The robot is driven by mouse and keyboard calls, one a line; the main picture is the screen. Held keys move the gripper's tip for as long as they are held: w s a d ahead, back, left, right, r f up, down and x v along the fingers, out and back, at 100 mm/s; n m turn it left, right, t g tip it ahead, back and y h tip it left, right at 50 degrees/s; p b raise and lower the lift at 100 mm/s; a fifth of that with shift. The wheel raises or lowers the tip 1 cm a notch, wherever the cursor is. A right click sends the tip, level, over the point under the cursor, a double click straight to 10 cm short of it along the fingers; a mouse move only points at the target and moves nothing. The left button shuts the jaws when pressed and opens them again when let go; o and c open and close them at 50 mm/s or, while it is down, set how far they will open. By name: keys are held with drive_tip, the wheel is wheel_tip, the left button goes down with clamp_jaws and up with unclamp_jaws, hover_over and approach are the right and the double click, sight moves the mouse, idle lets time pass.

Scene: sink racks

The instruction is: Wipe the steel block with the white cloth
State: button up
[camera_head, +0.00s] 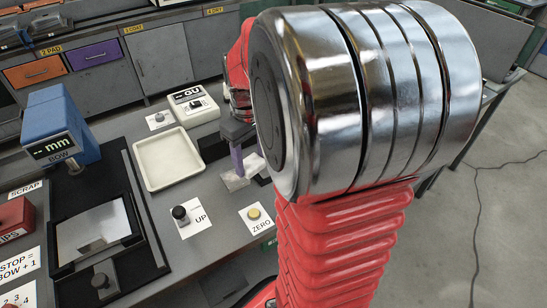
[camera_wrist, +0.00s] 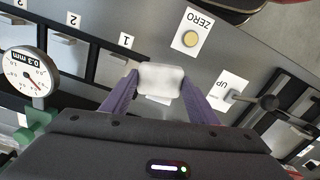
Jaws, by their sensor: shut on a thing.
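My gripper (camera_wrist: 160,82) has two purple fingers, shut on the white cloth (camera_wrist: 161,78), a small soft-edged pad, in the wrist view. In the head view my gripper (camera_head: 243,163) is low over the grey bench, right of the pale tray, partly hidden by my arm. A grey metal block (camera_wrist: 112,68) lies in a dark slot near label 1 in the wrist view, left of the cloth and apart from it. Another grey block (camera_wrist: 60,47) lies in a slot farther left. I cannot tell which is the steel block.
A dial gauge (camera_wrist: 28,75) on a green stand is at the left of the wrist view. In the head view, a pale tray (camera_head: 146,186), a GU box (camera_head: 195,105), UP knob (camera_head: 180,213), ZERO button (camera_head: 254,213) and blue BOW instrument (camera_head: 60,120) stand around my gripper.

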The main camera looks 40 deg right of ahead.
drive_tip(key=w+a, duration=0.1)
drive_tip(key=w+a+m, duration=0.1)
drive_tip(key=shift+w+a+r, duration=0.1)
drive_tip(key=shift+w+a, duration=0.1)
drive_tip(key=shift+a, duration=0.2)
drive_tip(key=shift+d+r+m, duration=0.1)
drive_tip(key=shift+d+m, duration=0.15)
drive_tip(key=shift+m, duration=0.65)
